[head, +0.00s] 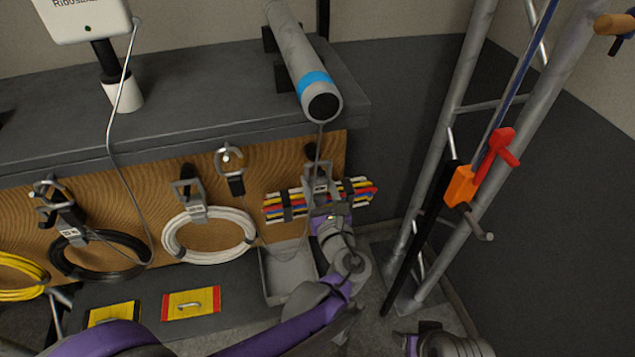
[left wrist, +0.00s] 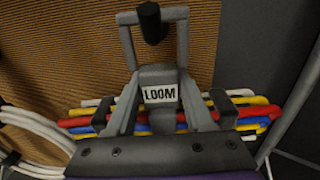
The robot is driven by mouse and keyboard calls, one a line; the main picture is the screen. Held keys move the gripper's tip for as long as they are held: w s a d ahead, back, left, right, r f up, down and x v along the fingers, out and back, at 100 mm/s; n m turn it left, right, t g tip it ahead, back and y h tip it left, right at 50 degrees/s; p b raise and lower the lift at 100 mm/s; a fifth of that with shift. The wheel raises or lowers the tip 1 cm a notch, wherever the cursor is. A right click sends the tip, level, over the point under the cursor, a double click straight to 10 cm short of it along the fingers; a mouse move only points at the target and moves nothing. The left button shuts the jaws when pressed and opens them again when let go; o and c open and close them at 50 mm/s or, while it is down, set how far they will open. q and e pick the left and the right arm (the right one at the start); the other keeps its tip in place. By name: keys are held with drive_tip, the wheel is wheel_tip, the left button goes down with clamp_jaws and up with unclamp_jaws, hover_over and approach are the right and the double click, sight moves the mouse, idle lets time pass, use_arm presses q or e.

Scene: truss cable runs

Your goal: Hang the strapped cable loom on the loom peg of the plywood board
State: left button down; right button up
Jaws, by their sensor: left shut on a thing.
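The strapped cable loom (head: 356,191) is a flat bundle of red, yellow, blue and white cables with dark straps. It lies level in front of the plywood board (head: 255,205), and its red cable (left wrist: 298,100) shows in the left wrist view. My left gripper (head: 321,196) is shut on the loom's grey hanger (left wrist: 159,76), which bears a LOOM label. The black loom peg (left wrist: 151,22) overlaps the top bar of the hanger's frame. I cannot tell whether the peg passes through it.
Left of the loom hang a white coil (head: 167,238), a black coil (head: 57,262) and a yellow coil (head: 20,263). A grey tray (head: 283,278) lies below. A thin cable drops from the grey cylinder (head: 296,55) close to the hanger. Truss tubes (head: 461,85) stand to the right.

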use_arm(q)
drive_tip(key=shift+f, duration=0.15)
drive_tip(key=shift+c, duration=1)
unclamp_jaws()
